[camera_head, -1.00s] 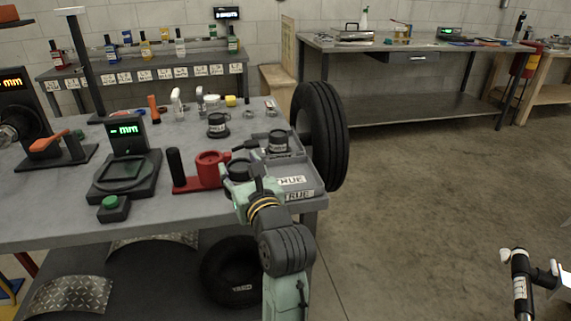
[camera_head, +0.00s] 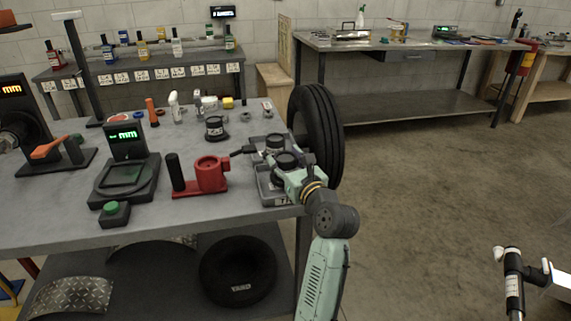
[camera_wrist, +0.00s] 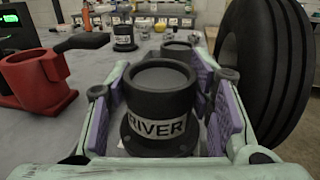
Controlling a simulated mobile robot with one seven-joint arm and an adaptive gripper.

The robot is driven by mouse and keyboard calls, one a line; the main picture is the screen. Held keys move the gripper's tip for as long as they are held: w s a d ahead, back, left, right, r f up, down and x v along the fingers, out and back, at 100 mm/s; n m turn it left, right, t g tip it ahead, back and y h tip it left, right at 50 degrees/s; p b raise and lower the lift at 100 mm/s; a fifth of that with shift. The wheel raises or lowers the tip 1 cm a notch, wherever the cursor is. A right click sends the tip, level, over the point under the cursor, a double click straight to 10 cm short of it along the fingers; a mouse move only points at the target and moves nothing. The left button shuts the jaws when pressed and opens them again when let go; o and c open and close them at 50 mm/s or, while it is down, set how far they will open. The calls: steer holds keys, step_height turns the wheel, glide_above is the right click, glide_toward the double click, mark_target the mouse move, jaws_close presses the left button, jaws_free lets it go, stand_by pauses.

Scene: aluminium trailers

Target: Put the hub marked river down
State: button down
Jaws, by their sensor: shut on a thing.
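The hub marked river (camera_wrist: 158,105) is a dark flanged cylinder with a white RIVER label, upright between the purple finger pads of my gripper (camera_wrist: 162,118) in the wrist view. My gripper is shut on it.
A large tyre (camera_head: 318,135) stands close on the tray's right. A red fixture (camera_head: 211,175) is to the left, beside a gauge with a green display (camera_head: 125,134). Small items line the table's back. Another tyre (camera_head: 238,270) lies on the lower shelf.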

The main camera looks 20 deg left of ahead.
steer(key=shift+f, duration=0.7)
steer(key=c, duration=1.2)
jaws_free()
steer(key=shift+f, duration=0.3)
steer(key=o, duration=0.4)
steer(key=shift+o, duration=0.2)
steer(key=shift+r, duration=0.1)
steer(key=shift+s+d+r, duration=0.1)
steer(key=b+v, duration=0.2)
steer(key=v, duration=0.9)
steer(key=shift+s+d, duration=0.25)
steer(key=shift+s, duration=0.05)
